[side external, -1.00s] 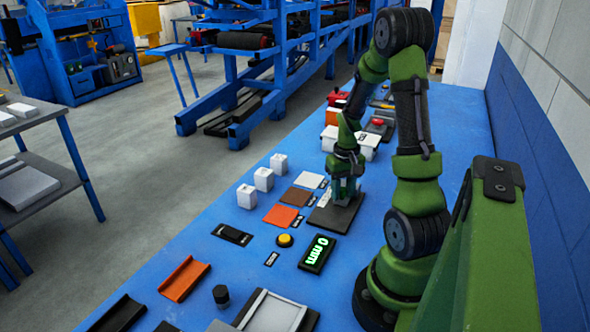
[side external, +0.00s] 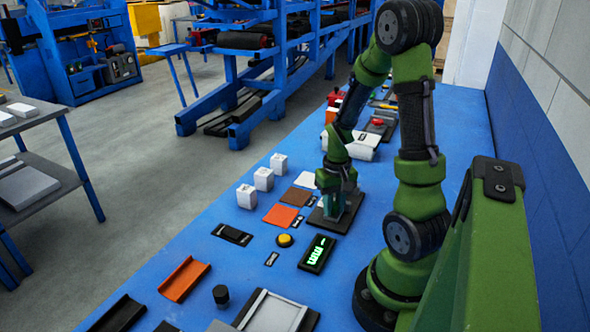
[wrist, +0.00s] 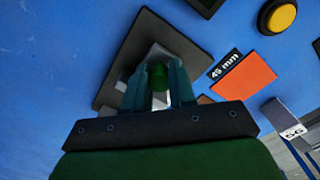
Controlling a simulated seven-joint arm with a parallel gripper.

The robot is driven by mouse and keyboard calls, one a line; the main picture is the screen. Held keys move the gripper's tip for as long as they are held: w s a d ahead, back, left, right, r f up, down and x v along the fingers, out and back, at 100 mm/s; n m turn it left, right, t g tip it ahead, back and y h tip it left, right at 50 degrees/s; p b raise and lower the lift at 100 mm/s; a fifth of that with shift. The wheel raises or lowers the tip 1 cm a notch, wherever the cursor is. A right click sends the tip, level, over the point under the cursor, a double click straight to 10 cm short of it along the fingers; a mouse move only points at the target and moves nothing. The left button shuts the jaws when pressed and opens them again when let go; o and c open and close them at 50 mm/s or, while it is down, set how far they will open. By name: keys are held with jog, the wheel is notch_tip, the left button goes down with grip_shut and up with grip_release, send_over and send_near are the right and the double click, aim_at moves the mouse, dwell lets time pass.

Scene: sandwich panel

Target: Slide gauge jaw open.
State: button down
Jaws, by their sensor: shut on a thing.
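The gauge has a dark base plate (side external: 326,222) on the blue bench beside my arm; it also shows in the wrist view (wrist: 140,30). My gripper (side external: 333,210) is low over this plate, pointing down. In the wrist view its fingers (wrist: 159,85) are shut on a small green piece (wrist: 159,72), which I take to be the jaw's handle. A grey part shows around it on the plate. The fingers hide most of the jaw, so its opening cannot be seen. The display (side external: 317,254) shows green characters, seemingly a dash and "mm".
An orange-red square (side external: 280,215) marked "45 mm" in the wrist view and a brown square (side external: 296,197) lie left of the gauge. White blocks (side external: 247,196) stand farther left. A yellow button (side external: 284,240) sits near the display.

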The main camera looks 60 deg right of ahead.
jog(key=shift+a, duration=0.35)
jog(key=c, duration=1.2)
grip_release()
jog(key=shift+d, duration=0.1)
jog(key=shift+r, duration=0.25)
notch_tip(320, 180, up, 16)
jog(key=shift+r, duration=0.2)
